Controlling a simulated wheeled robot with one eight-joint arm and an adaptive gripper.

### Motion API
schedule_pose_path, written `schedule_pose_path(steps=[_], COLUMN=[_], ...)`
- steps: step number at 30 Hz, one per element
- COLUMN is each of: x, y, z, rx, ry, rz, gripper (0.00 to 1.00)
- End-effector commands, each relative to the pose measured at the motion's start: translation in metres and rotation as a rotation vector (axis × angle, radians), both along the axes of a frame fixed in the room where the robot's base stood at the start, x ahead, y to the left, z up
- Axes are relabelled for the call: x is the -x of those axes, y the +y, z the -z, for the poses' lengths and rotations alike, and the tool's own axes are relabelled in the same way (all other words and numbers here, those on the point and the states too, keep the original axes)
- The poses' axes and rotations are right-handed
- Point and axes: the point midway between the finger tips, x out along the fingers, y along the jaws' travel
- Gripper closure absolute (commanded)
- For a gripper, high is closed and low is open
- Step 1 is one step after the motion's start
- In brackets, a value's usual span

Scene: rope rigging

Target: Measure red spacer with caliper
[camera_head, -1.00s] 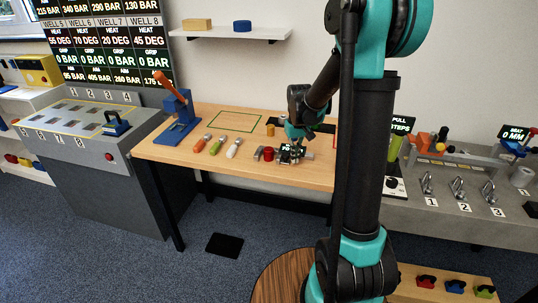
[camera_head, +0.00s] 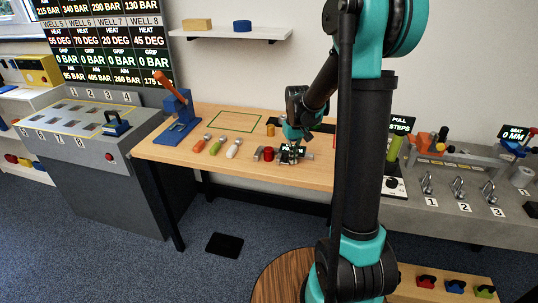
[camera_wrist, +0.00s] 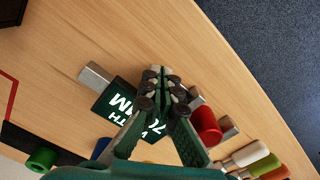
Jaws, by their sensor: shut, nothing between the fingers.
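The red spacer (camera_head: 268,154) stands on the wooden bench, and it also shows in the wrist view (camera_wrist: 206,126). The caliper shows as grey metal blocks, one left of the spacer (camera_head: 257,153) and another to the right (camera_head: 310,155). A dark display (camera_wrist: 117,102) with "MM" lettering is partly hidden behind my fingers. My gripper (camera_wrist: 165,82) is shut and empty, over the caliper between the display and the spacer. In the head view my gripper (camera_head: 291,149) is just right of the spacer. Whether the fingertips touch the caliper I cannot tell.
Orange, green and white-handled tools (camera_head: 216,147) lie left of the spacer. A blue press with an orange lever (camera_head: 178,115) stands at the bench's left. A green outlined area (camera_head: 236,123) on the bench is clear.

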Motion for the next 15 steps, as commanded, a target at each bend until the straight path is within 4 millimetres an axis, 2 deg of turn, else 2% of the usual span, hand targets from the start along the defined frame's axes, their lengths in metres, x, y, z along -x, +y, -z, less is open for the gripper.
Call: schedule_pose_path(steps=[15], x=[-0.005], y=[0.014], z=[0.000], rx=[0.000], ry=[0.000], rz=[-0.001], gripper=[1.00])
